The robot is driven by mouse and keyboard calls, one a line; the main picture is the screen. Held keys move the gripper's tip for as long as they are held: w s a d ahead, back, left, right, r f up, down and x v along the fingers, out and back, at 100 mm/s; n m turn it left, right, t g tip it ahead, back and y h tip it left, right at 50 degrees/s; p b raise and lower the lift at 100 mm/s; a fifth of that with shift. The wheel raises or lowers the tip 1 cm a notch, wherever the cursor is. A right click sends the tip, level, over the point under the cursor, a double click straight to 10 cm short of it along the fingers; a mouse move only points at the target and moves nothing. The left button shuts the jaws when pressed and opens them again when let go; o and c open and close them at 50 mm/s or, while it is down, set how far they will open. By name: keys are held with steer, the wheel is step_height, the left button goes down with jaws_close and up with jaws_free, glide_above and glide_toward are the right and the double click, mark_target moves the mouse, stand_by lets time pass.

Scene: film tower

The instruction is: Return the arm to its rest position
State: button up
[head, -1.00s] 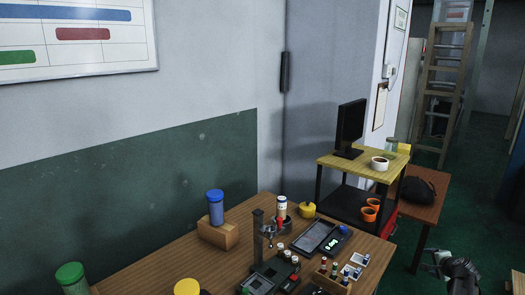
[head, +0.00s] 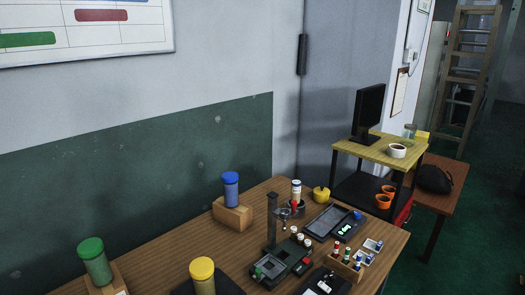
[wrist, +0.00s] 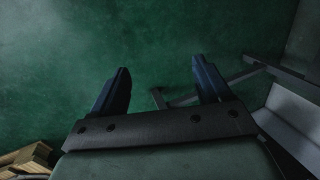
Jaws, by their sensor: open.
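My gripper (wrist: 160,90) shows in the wrist view with its two dark blue fingers wide apart and nothing between them. It points down at a green floor (wrist: 150,45), clear of the table. The head view does not show my gripper or arm. In the head view the wooden table (head: 160,262) carries a blue-capped canister (head: 231,190) on a wooden block, a green-capped canister (head: 94,262) at the left and a yellow-capped canister (head: 202,275) at the front.
The table also holds a small stand (head: 272,220), a grey tray (head: 325,221) and a rack of small vials (head: 345,262). A shelf (head: 375,148) with a monitor (head: 368,108) and a white cup (head: 397,150) stands behind. In the wrist view a pallet (wrist: 27,160) lies lower left.

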steer(key=s+a+f+n+g+h, duration=0.1)
steer(key=s+a, duration=0.4)
steer(key=s, duration=0.5)
steer(key=s+a+f+n+g, duration=0.4)
steer(key=s+a+n+g, duration=0.1)
steer(key=s, duration=0.5)
steer(key=s+a+f+n+g+h, duration=0.1)
steer(key=s+a, duration=0.4)
steer(key=s, duration=0.5)
steer(key=shift+s+a+f+n+g+h, duration=0.2)
steer(key=shift+a+f+n+g+h, duration=0.1)
steer(key=shift+f+n+g, duration=0.6)
steer(key=shift+r, duration=0.1)
